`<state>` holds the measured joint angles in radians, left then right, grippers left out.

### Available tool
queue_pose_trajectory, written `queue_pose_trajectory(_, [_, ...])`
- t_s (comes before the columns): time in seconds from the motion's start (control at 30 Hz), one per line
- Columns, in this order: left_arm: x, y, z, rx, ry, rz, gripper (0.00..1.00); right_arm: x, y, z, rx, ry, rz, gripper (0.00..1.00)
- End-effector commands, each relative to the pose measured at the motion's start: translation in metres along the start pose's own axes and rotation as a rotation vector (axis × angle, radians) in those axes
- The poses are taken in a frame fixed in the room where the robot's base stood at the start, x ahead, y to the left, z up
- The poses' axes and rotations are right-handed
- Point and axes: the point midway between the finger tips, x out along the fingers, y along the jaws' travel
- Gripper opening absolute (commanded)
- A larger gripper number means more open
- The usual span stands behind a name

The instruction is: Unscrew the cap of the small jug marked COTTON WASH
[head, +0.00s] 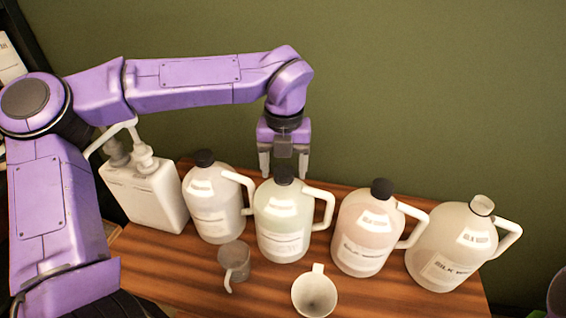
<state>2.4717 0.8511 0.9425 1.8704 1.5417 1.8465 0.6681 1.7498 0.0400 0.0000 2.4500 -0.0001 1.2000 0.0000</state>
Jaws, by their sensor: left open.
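Several small jugs with handles stand in a row on the wooden table. My left gripper (284,165) points down, open, above the second jug from the left (284,228). Its fingers are on either side of that jug's dark cap (284,175), at or just above cap height; contact cannot be told. This jug holds pale greenish liquid, and its label is too small to read, so I cannot confirm COTTON WASH. The leftmost jug (214,205) and the pinkish jug (366,232) also have dark caps. My right gripper is out of view.
The rightmost jug (450,248) shows a pale neck without a dark cap. A large white pump container (145,195) stands at the left. A grey cup (234,258) and a white mug (314,296) stand in front. A green wall (430,90) rises behind.

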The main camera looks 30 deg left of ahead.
Motion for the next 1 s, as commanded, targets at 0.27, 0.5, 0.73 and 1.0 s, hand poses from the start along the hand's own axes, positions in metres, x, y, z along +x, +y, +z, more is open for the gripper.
queue_pose_trajectory(0.27, [-0.004,0.0,0.0,0.153,0.002,0.001,0.7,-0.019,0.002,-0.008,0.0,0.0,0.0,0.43])
queue_pose_trajectory(0.5, [-0.004,0.0,0.0,0.278,0.002,0.001,0.7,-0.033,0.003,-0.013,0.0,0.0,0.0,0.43])
queue_pose_trajectory(0.73, [-0.004,0.0,0.0,0.394,0.001,0.0,0.7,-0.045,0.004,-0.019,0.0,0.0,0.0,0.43])
queue_pose_trajectory(1.0, [-0.003,0.0,0.0,0.524,0.001,0.0,0.7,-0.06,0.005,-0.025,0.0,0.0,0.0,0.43])
